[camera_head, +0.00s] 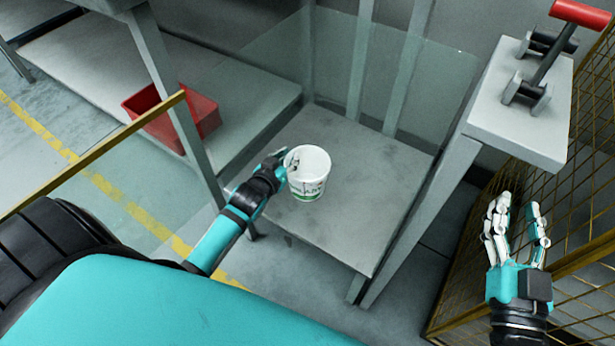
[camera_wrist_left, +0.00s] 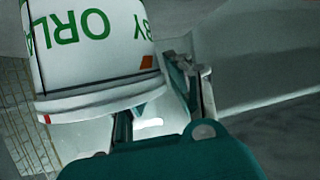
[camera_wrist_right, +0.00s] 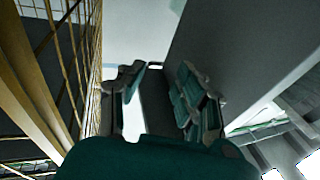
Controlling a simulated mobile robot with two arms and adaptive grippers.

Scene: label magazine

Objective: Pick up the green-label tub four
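The white tub (camera_head: 309,178) has green print and an open top, and is over the grey low table (camera_head: 345,215). I cannot tell whether it rests on the table. My left gripper (camera_head: 282,160) is at the tub's left side, against or very close to its rim. In the left wrist view the tub (camera_wrist_left: 95,55) shows upside down with green lettering, and its rim partly hides one finger. The grip itself is hidden. My right gripper (camera_head: 519,205) is empty, its fingers apart, well to the right of the tub.
A red bin (camera_head: 190,115) stands on a shelf at the left, behind a yellow rail (camera_head: 95,153). A grey pedestal (camera_head: 545,130) with a red-handled tool (camera_head: 545,60) stands at the right. A yellow mesh fence (camera_head: 575,200) is close to my right gripper. The table's front part is clear.

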